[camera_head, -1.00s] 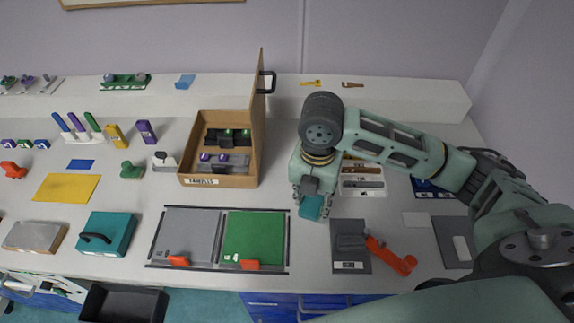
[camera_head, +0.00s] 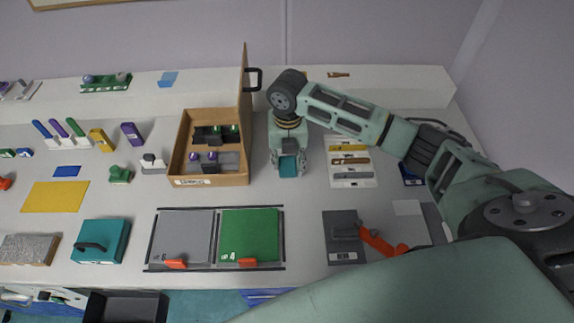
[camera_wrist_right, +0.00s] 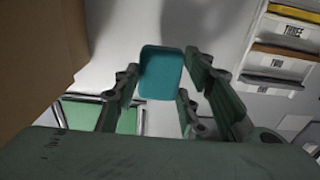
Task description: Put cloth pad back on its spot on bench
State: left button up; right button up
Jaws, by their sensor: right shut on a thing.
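The cloth pad is a small teal rounded rectangle (camera_head: 289,167). It hangs at the tips of my right gripper (camera_head: 288,160), which is shut on it. In the right wrist view the pad (camera_wrist_right: 161,76) shows between the fingers of my right gripper (camera_wrist_right: 160,95), with pale bench surface behind it. The gripper is just right of the wooden box, over a light part of the bench. I cannot tell how high the pad is above the bench. No clearly marked spot for the pad shows. My left gripper is not in view.
The open wooden box (camera_head: 211,180) with its upright lid stands close on the left. A labelled rack (camera_head: 352,183) is on the right. A grey and green panel pair (camera_head: 250,235) and a grey plate with a red handle (camera_head: 343,225) lie in front.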

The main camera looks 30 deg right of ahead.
aim_at(287, 161)
jog(key=shift+w+d+f, duration=0.1)
jog(key=shift+w+f, duration=0.15)
jog(key=shift+w, duration=0.15)
notch_tip(287, 161, down, 3)
jog(key=shift+f+p, duration=0.1)
jog(key=shift+p, duration=0.65)
jog(key=shift+f, duration=0.35)
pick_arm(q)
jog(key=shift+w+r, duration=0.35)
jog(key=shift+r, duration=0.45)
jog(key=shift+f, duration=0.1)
pick_arm(e)
jog(key=shift+f, duration=0.2)
jog(key=o, duration=1.1)
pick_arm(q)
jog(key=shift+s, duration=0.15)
